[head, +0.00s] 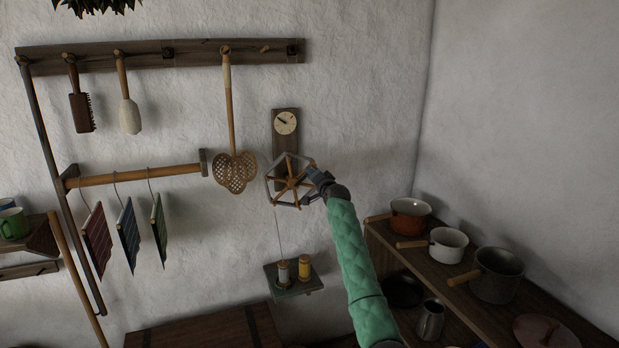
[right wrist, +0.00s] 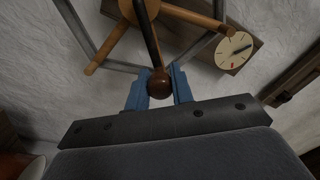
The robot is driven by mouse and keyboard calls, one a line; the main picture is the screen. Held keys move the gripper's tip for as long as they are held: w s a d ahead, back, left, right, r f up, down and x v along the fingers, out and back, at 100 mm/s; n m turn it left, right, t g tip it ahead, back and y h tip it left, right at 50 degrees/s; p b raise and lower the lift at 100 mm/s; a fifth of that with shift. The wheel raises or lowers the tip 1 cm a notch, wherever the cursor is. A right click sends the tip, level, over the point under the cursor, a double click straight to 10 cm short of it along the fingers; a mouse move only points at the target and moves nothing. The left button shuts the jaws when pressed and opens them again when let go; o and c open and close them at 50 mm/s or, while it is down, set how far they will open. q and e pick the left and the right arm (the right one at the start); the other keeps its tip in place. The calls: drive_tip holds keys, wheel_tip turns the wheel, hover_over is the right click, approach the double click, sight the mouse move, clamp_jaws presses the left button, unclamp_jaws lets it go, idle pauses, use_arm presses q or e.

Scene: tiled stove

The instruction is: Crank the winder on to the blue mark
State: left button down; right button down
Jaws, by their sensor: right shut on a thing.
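The winder (head: 291,183) is a wheel with wooden spokes and a grey frame on the white wall. Above it a pale round dial (head: 286,122) sits on a dark board; its black hand points to the upper left in the head view. In the right wrist view the dial (right wrist: 228,57) shows a small red mark; I cannot make out a blue one. My right gripper (head: 316,174) is at the wheel's right side. In the wrist view its blue fingers (right wrist: 159,88) are shut around the winder's brown knobbed handle (right wrist: 159,82). My left gripper is out of view.
A thread runs down from the winder to a small shelf (head: 294,284) with spools. A woven beater (head: 235,172) hangs just left of the wheel. A shelf with pots (head: 448,244) stands at the right. The wall right of the winder is bare.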

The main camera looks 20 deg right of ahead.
drive_tip(key=shift+d+f+m, duration=0.4)
drive_tip(key=shift+f+m, duration=0.1)
drive_tip(key=shift+m, duration=0.5)
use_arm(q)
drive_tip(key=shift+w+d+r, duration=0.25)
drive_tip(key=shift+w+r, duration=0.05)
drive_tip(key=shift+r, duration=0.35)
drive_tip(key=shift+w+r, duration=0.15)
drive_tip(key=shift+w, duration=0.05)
use_arm(e)
drive_tip(key=shift+d+f, duration=0.1)
drive_tip(key=c, duration=1.2)
unclamp_jaws()
drive_tip(key=shift+c, duration=0.2)
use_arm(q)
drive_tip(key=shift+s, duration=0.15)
